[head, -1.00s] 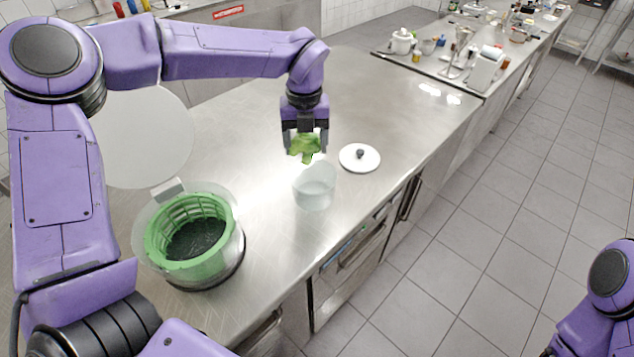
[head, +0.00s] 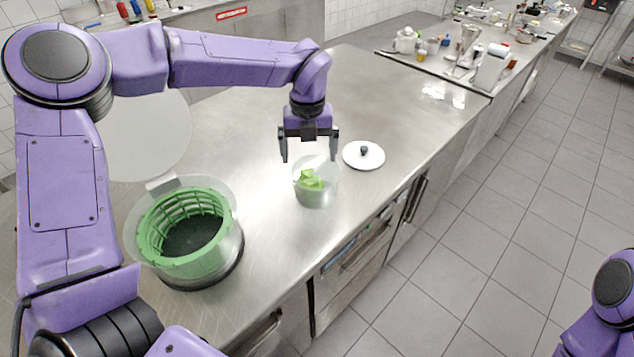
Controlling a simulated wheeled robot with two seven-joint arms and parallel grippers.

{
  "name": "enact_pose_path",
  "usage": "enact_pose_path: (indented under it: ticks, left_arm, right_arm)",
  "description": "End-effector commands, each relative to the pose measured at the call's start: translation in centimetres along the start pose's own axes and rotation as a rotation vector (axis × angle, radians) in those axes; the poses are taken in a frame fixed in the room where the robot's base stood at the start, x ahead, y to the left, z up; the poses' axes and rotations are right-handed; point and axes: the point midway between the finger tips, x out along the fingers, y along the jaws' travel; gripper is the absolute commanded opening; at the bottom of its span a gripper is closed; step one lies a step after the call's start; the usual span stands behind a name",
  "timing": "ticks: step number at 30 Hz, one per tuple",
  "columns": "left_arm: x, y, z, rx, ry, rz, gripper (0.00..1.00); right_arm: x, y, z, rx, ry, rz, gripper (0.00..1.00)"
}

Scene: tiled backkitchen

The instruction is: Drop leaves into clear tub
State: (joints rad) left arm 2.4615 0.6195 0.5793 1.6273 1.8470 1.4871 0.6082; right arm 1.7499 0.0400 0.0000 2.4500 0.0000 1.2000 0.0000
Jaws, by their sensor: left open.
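The clear tub (head: 317,196) stands upright on the steel counter, right of the middle of the surface. Green leaves (head: 310,180) are inside it, seen at its open top and through its wall. My left gripper (head: 309,158) is above the tub with its fingers spread wide. It is empty, and the leaves lie below the fingertips. My right gripper is out of view; only part of my right arm shows at the lower right.
A white lid with a dark knob (head: 364,155) lies right of the tub. A salad spinner with a green basket (head: 187,236) stands at the left, with a large round translucent lid (head: 147,135) behind it. The counter (head: 372,98) behind the tub is clear.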

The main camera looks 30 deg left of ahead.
Motion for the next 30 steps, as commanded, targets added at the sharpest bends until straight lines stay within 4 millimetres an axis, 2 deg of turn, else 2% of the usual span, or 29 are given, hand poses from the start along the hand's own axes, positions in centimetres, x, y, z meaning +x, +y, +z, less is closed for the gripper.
enact_pose_path:
  ticks: [9, 13, 18, 30]
  left_arm:
    - [-6.9, -0.1, 0.1, -0.001, -0.006, -0.003, 1.00]
    - [-9.1, -0.1, 0.1, 0.000, -0.004, -0.001, 1.00]
    - [-10.1, 0.0, 0.0, 0.000, -0.001, -0.001, 1.00]
    - [-10.2, 0.0, 0.0, 0.001, -0.001, -0.001, 1.00]
  right_arm:
    - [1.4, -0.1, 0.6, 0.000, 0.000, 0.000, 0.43]
    - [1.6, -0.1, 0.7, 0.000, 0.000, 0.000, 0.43]
    - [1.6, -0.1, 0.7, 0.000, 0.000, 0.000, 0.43]
    - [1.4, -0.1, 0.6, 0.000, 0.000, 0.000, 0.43]
